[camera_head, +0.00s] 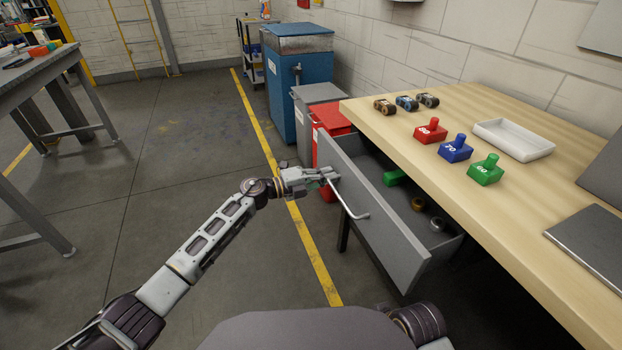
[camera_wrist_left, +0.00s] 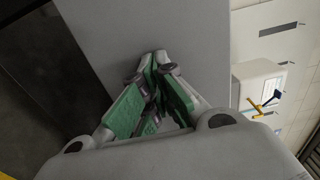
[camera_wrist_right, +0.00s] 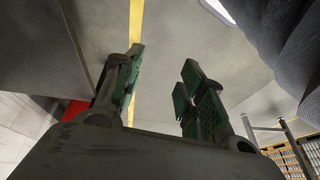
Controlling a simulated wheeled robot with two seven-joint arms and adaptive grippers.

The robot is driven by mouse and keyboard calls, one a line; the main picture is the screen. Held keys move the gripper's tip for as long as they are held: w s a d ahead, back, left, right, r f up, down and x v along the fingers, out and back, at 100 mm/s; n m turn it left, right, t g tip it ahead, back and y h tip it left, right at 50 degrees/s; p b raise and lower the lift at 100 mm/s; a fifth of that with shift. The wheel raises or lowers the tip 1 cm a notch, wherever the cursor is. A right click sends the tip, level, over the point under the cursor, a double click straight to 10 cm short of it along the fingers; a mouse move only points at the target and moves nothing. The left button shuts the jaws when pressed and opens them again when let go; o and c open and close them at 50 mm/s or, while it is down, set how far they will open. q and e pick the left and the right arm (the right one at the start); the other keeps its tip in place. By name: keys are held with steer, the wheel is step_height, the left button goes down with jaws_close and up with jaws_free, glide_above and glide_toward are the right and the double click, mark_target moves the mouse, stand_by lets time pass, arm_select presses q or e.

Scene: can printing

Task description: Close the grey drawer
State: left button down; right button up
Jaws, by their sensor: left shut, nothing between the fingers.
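The grey drawer (camera_head: 375,215) under the wooden table stands pulled open. It has a bar handle (camera_head: 352,205) on its front. Inside it I see a green item (camera_head: 395,177) and small rings. My left gripper (camera_head: 325,175) is at the far end of the drawer front, by the far end of the handle. In the left wrist view its fingers (camera_wrist_left: 153,70) are closed together, empty, in front of a grey surface, probably the drawer front. I cannot tell whether they touch it. My right gripper (camera_wrist_right: 160,75) shows in its wrist view with fingers apart and nothing between them.
The wooden table (camera_head: 455,115) holds red (camera_head: 431,131), blue (camera_head: 455,149) and green (camera_head: 486,170) stamps, a white tray (camera_head: 513,139), small rolls (camera_head: 406,103) and a dark laptop-like slab (camera_head: 592,250). Red and grey bins and a blue cabinet (camera_head: 298,85) stand beyond. The floor left of the drawer is clear.

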arm_select(q)
steer(key=b+x, duration=0.2)
steer(key=x, duration=0.9)
steer(key=shift+d+f+b, duration=0.15)
steer(key=shift+b, duration=0.15)
steer(key=shift+x, duration=0.8)
steer(key=shift+r, duration=0.2)
arm_select(e)
step_height(320, 180, down, 7)
steer(key=a+t+y, duration=0.1)
steer(key=a, duration=0.1)
steer(key=shift+w+r, duration=0.15)
steer(key=shift+w, duration=0.25)
arm_select(q)
steer(key=shift+r, duration=0.1)
